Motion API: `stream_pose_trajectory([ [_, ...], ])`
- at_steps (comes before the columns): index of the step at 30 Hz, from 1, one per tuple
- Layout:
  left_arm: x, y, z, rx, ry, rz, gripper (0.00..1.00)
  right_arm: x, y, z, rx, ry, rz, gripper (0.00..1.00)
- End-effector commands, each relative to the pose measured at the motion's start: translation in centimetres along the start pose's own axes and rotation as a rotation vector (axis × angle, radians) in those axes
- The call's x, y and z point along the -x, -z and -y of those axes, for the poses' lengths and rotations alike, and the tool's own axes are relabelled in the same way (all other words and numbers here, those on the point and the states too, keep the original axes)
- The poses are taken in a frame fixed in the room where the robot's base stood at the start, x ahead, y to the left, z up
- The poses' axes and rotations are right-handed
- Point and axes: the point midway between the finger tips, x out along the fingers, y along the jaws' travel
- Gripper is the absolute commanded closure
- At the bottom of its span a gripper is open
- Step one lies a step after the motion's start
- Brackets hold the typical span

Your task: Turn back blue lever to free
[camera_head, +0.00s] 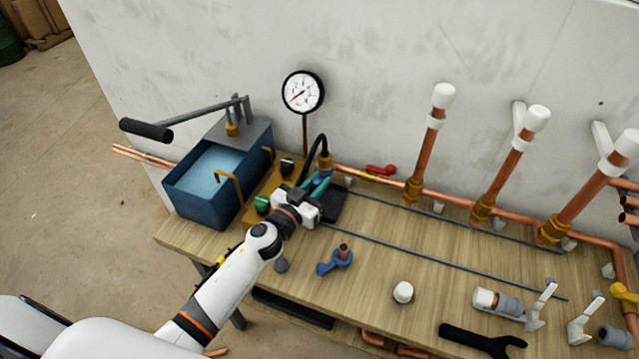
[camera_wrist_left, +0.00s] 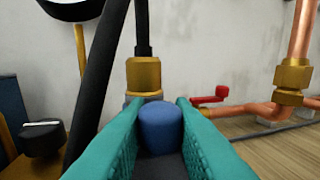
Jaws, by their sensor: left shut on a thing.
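The blue lever (camera_wrist_left: 160,126) shows as a rounded blue end between the teal fingers of my left gripper (camera_wrist_left: 155,140) in the left wrist view. The gripper is shut on it, just in front of a brass fitting (camera_wrist_left: 143,76) with a black hose. In the head view my left gripper (camera_head: 319,187) reaches over the block at the pump's right, and only a little blue (camera_head: 323,176) shows by its fingertips. The rest of the lever is hidden by the fingers. My right gripper is in neither view.
The blue water tank (camera_head: 190,208) with its pump handle stands left. The gauge (camera_head: 303,92) rises behind. A red lever (camera_head: 380,170) sits on the copper pipe at right. A separate blue part (camera_head: 336,262), a white cap (camera_head: 403,292) and a black wrench (camera_head: 482,341) lie in front.

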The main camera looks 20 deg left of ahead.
Motion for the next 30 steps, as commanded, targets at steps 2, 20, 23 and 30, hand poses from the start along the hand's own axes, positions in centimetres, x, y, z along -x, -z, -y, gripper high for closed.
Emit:
stream_pose_trajectory([
  [2,0.06,0.06,-0.17,-0.003,0.020,-0.003,1.00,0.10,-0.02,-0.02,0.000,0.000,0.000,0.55],
  [20,0.12,0.13,-0.38,-0.001,0.066,-0.003,1.00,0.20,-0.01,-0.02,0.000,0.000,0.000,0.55],
  [23,0.12,0.14,-0.38,-0.001,0.066,-0.003,1.00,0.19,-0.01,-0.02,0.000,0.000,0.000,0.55],
  [30,0.11,0.11,-0.38,-0.001,0.066,-0.002,0.58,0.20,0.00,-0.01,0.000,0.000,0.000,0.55],
])
